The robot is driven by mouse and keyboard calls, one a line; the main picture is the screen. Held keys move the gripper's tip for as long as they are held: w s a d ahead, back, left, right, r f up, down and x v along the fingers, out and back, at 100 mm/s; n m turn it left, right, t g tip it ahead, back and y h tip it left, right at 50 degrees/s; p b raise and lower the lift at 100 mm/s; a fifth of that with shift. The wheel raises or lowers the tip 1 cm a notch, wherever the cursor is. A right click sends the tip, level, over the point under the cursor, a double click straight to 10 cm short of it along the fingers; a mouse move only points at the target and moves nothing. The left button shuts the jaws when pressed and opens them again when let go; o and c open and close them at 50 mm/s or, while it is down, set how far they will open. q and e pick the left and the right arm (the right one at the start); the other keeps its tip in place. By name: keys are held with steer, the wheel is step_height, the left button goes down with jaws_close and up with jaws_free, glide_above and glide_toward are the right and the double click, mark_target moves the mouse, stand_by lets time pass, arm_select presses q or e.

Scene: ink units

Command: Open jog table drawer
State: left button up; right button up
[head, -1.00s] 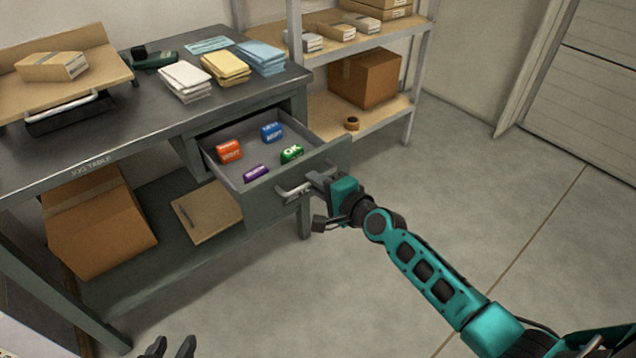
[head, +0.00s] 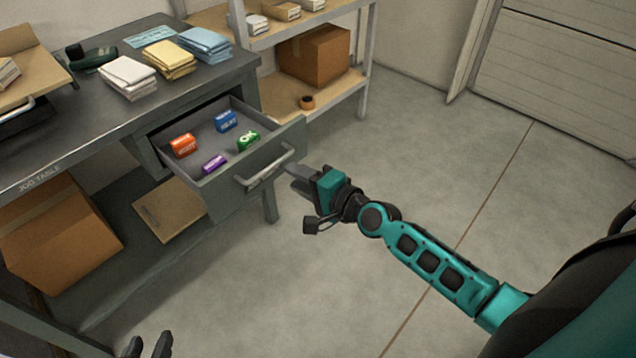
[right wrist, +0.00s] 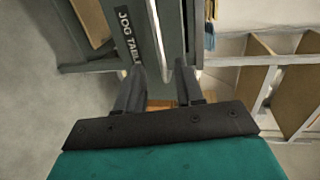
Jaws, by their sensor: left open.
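The jog table (head: 100,115) is a dark grey-green bench at the left of the head view. Its drawer (head: 262,177) is pulled out and shows several small coloured boxes inside, orange, blue, green and purple. The drawer's pale bar handle (head: 264,168) is on its front. My right gripper (head: 293,177) is just right of the handle, apart from it and empty. In the right wrist view its two fingers (right wrist: 158,82) stand apart with a gap between them. My left gripper (head: 148,345) is open and empty at the bottom edge, partly cut off.
Paper stacks (head: 170,58) and a dark green tool (head: 92,57) lie on the tabletop. Open floor (head: 440,140) lies to the right.

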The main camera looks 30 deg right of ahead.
arm_select(q)
steer(key=shift+r, duration=0.25)
arm_select(e)
steer(key=v, duration=0.5)
steer(key=shift+s+d, duration=0.1)
steer(key=shift+s, duration=0.2)
arm_select(q)
steer(key=shift+y, duration=0.5)
steer(key=a+r+p, duration=0.1)
steer(key=p, duration=0.2)
steer(key=s+a+r+p, duration=0.1)
steer(key=p, duration=0.1)
steer(key=a+r+p, duration=0.1)
steer(key=r+p, duration=0.1)
steer(key=p, duration=0.1)
steer(key=shift+s+r+p, duration=0.1)
steer(key=shift+s+p, duration=0.15)
steer(key=shift+p, duration=0.1)
arm_select(e)
steer(key=s+a+f+n+g+h, duration=0.1)
steer(key=s+a+n+g+h, duration=0.2)
steer(key=s+n, duration=1)
steer(key=a+n, duration=0.1)
steer(key=n, duration=0.2)
steer(key=shift+a+f+n+g, duration=0.2)
steer(key=shift+a+n+g, duration=0.1)
steer(key=shift+a+g, duration=0.1)
